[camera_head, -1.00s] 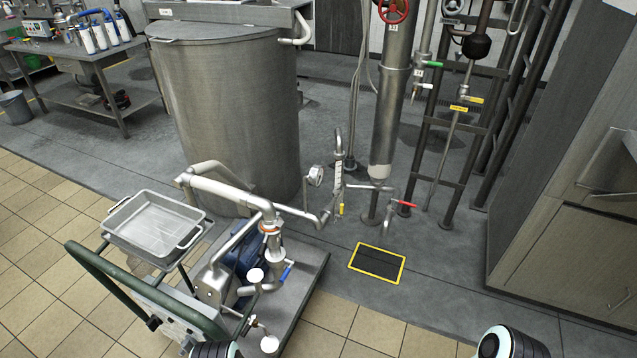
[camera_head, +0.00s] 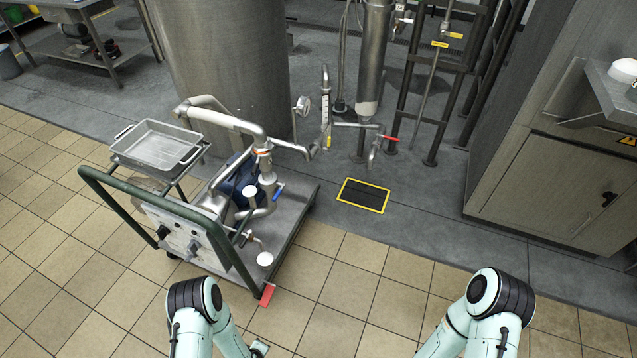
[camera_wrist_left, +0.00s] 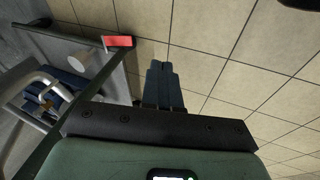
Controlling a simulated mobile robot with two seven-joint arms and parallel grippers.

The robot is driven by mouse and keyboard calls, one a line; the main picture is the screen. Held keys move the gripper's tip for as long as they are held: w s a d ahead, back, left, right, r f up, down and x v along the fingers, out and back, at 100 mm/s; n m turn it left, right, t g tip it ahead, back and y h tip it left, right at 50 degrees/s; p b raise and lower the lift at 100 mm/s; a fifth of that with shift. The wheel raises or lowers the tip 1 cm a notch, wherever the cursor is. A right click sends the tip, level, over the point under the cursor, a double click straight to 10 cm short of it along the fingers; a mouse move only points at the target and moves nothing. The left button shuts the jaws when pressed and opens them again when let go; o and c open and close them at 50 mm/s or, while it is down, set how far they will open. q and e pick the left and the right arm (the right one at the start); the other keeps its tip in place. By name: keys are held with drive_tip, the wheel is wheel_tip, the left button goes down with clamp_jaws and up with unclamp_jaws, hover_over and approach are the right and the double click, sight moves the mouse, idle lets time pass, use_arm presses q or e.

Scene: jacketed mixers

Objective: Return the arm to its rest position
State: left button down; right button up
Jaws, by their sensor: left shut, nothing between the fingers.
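My left gripper (camera_wrist_left: 160,68) shows in the left wrist view with its two dark fingers together and nothing between them. It points over the tan tile floor, beside the pump cart. In the head view my left arm (camera_head: 196,312) is bent at the bottom edge, just in front of the cart's near corner; its gripper is mostly or wholly cut off there. My right arm (camera_head: 490,305) is bent at the lower right, over the tiles. Its gripper is out of view.
The pump cart (camera_head: 292,215) has a green handle (camera_head: 108,205), a metal tray (camera_head: 157,147) and a red corner piece (camera_head: 267,295). A large steel tank (camera_head: 220,60) and pipes stand behind it. A yellow-framed floor drain (camera_head: 363,195) and a cabinet (camera_head: 560,190) lie to the right. Tiles between the arms are clear.

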use_arm(q)
drive_tip(key=s+d+r+m+g+h+b, duration=0.3)
drive_tip(key=s+d+m+b, duration=0.2)
drive_tip(key=s+m+b, duration=0.3)
use_arm(e)
drive_tip(key=w+d+f+t+p, duration=0.1)
drive_tip(key=w+d+f+t, duration=0.1)
drive_tip(key=w+f, duration=0.5)
use_arm(q)
drive_tip(key=s+r+g+p, duration=0.1)
drive_tip(key=s+r+p, duration=0.1)
drive_tip(key=r+p, duration=0.6)
drive_tip(key=s+d+r+g+h+p, duration=0.1)
drive_tip(key=s+r+p, duration=0.2)
drive_tip(key=r+p, duration=0.6)
drive_tip(key=shift+d+g, duration=0.3)
use_arm(e)
drive_tip(key=s+a+r+g, duration=0.1)
drive_tip(key=s+r, duration=0.1)
drive_tip(key=r, duration=0.6)
drive_tip(key=s+a+r+g, duration=0.1)
drive_tip(key=s+r, duration=0.2)
drive_tip(key=r, duration=0.5)
drive_tip(key=shift+s+a+r, duration=0.3)
drive_tip(key=shift+a+r, duration=0.05)
